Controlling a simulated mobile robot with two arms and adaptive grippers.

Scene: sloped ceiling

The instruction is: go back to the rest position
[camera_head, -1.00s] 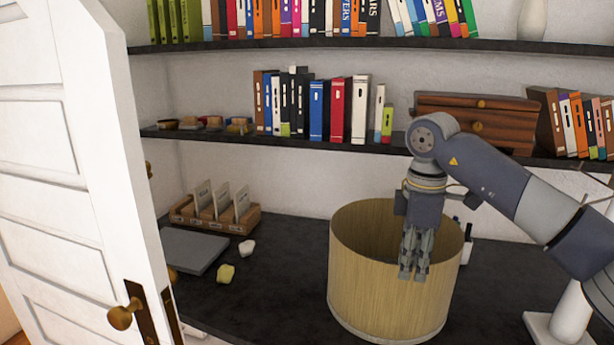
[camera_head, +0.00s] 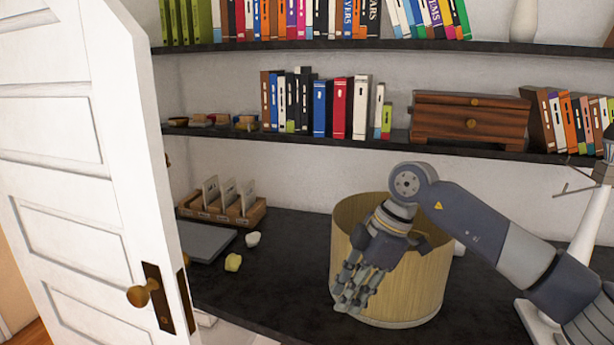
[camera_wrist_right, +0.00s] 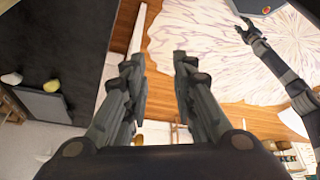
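My right gripper (camera_head: 352,292) is in front of the round wooden bin in the head view, angled down and to the left. In the right wrist view its two fingers (camera_wrist_right: 157,72) stand apart with nothing between them, so it is open and empty. My left gripper (camera_wrist_right: 247,32) shows small at the upper right of the right wrist view, at the end of my other arm. It is too small to tell whether it is open. It is outside the head view.
The bin (camera_head: 425,285) stands on the dark desk (camera_head: 265,295) close behind my right gripper. A white door (camera_head: 130,190) stands open at the left. Shelves with books are above. A grey laptop-like slab (camera_head: 205,243) and a yellow lump (camera_head: 233,262) lie left of the bin.

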